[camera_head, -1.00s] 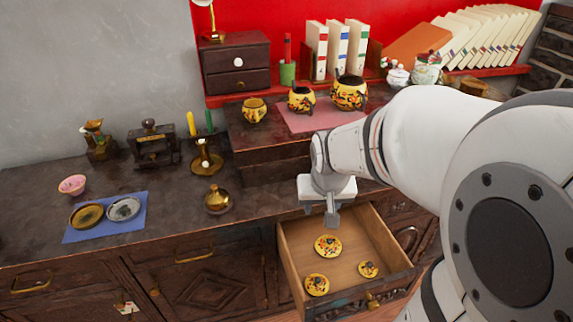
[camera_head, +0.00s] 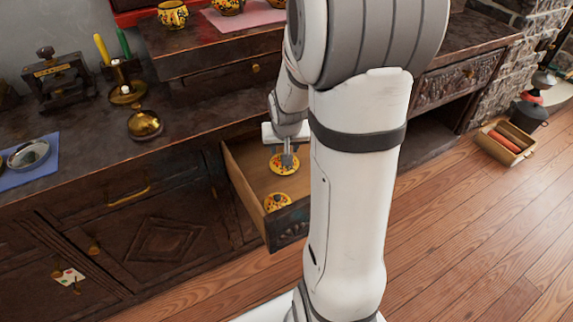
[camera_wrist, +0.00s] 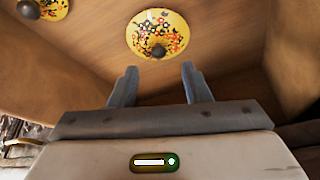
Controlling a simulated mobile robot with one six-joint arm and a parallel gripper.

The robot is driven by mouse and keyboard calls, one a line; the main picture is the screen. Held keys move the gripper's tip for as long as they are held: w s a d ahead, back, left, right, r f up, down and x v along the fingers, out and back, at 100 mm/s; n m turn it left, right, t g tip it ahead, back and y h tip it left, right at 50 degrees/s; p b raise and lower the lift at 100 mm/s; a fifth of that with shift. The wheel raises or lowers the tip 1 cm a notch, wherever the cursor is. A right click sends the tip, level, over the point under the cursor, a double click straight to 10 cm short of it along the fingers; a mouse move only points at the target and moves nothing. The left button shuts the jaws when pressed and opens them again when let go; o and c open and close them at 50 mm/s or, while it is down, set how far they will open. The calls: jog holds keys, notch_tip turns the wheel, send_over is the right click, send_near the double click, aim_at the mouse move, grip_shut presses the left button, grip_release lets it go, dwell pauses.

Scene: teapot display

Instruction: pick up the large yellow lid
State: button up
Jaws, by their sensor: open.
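The large yellow lid (camera_head: 279,168), painted with dark and red flowers, lies in the open drawer (camera_head: 235,171); my gripper partly covers it in the head view. In the wrist view the large lid (camera_wrist: 157,30) shows whole, with its dark round knob beyond the fingertips. My gripper (camera_head: 287,162) is open and empty, pointing down over the drawer. In the wrist view its two fingers (camera_wrist: 159,70) stand apart, with the lid ahead of them and a gap visible. Another yellow lid (camera_head: 277,202) lies nearer the drawer front; a cut-off lid (camera_wrist: 50,8) shows at the wrist view's upper left.
My arm hides the drawer's right part. Drawer walls rise around the lids. On the counter stand a brass bell-shaped item (camera_head: 144,126) and a candle holder (camera_head: 126,92). A yellow pot (camera_head: 172,15) stands on the raised shelf. The floor at right is mostly clear.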

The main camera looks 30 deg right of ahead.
jog(key=x, duration=0.1)
jog(key=b+x, duration=0.1)
jog(key=x, duration=0.2)
jog(key=shift+s+f+b, duration=0.2)
jog(key=shift+f+b, duration=0.05)
jog(key=shift+b, duration=0.15)
jog(key=shift+r, duration=0.1)
grip_shut()
